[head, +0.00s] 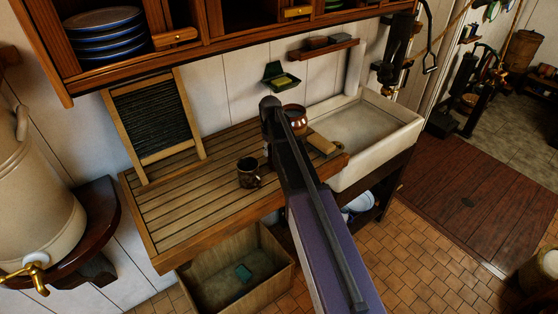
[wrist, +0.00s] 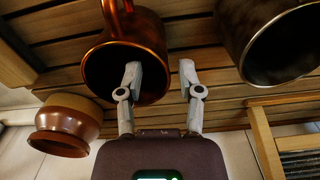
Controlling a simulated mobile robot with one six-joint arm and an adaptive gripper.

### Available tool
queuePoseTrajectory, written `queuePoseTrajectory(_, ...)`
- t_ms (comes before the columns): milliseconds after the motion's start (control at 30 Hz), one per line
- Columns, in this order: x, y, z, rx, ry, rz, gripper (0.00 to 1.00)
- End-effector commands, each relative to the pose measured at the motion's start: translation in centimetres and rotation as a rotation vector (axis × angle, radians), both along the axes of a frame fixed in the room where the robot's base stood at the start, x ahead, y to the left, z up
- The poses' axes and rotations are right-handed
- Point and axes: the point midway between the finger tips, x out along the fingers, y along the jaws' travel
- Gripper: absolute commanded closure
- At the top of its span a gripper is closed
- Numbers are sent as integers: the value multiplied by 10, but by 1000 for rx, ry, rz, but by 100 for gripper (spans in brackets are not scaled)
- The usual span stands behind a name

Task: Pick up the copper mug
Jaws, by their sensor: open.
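The copper mug (wrist: 105,58) stands on the slatted wooden counter (wrist: 205,62), its dark mouth facing the wrist camera and its handle toward the top of that view. In the head view my arm hides most or all of it. My gripper (wrist: 160,71) is open and empty, close to the mug. In the wrist view the left fingertip overlaps the mug's mouth and the right fingertip lies just beyond its right edge. I cannot tell whether the left fingertip is inside the mug or above it. My gripper end (head: 270,108) covers this spot in the head view.
A dark mug (head: 249,173) stands left of my arm; it also shows in the wrist view (wrist: 235,25). A brown and tan pot (wrist: 68,118) stands near the wall. A washboard (head: 153,124) leans at left; a sink (head: 392,122) is at right. The left counter is clear.

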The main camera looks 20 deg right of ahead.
Motion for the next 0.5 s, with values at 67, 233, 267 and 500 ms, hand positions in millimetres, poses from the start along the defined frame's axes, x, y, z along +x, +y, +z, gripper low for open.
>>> queuePoseTrajectory(67,-1,0,-6,0,0,0,52)
queuePoseTrajectory(233,-2,1,-19,0,0,0,52)
queuePoseTrajectory(267,-2,2,-21,0,0,0,52)
queuePoseTrajectory(500,-3,3,-40,0,0,0,52)
